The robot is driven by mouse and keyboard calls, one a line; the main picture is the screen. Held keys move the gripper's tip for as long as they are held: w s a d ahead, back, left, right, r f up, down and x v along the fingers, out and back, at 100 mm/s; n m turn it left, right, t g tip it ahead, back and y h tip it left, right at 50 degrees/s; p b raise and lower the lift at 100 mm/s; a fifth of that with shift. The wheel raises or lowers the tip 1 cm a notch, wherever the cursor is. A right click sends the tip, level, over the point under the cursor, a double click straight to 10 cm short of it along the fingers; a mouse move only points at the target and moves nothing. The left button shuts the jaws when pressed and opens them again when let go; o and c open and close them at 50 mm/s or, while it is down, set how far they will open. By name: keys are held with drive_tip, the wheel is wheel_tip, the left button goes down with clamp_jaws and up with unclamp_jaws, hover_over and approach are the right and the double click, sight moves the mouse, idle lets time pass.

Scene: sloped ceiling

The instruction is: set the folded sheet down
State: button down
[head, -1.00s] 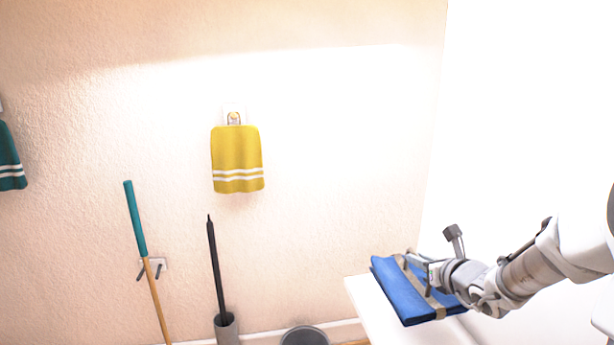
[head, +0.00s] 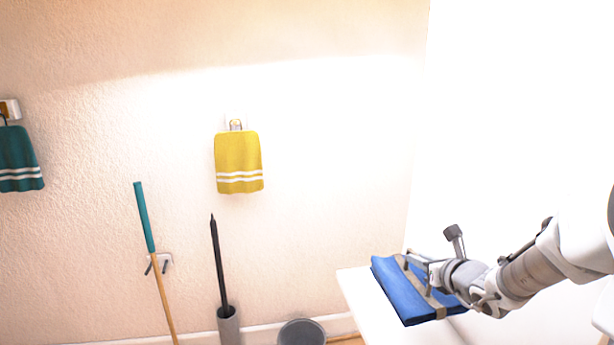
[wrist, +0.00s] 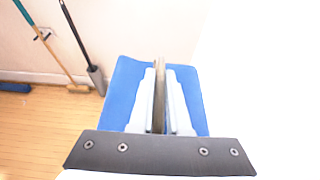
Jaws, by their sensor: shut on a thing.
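The folded sheet (head: 396,291) is a blue flat bundle with a tan band around it, at the lower right of the head view. My gripper (head: 428,277) is shut on it, at the band across its top. In the wrist view the blue sheet (wrist: 126,84) spreads out on both sides of my gripper's fingers (wrist: 159,98). A white surface (head: 362,300) shows below and left of the sheet in the head view. I cannot tell whether the sheet touches it.
A yellow towel (head: 238,163) and a teal towel (head: 19,160) hang on the wall. A teal-handled broom (head: 145,220) leans there, beside a dark pole in a grey holder (head: 228,325). A grey bin (head: 302,331) stands on the floor left of the white surface.

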sight(414, 276)
wheel_tip(414, 276, up, 8)
drive_tip(key=p, duration=0.6)
drive_tip(key=shift+r, duration=0.1)
drive_tip(key=s+a+f, duration=0.2)
drive_tip(key=s+a, duration=0.1)
drive_tip(key=a, duration=0.2)
drive_tip(key=s+a+f+n+y, duration=0.1)
drive_tip(key=s+a+f, duration=0.1)
drive_tip(key=a, duration=0.4)
drive_tip(key=shift+s, duration=0.45)
drive_tip(key=shift+d+f, duration=0.1)
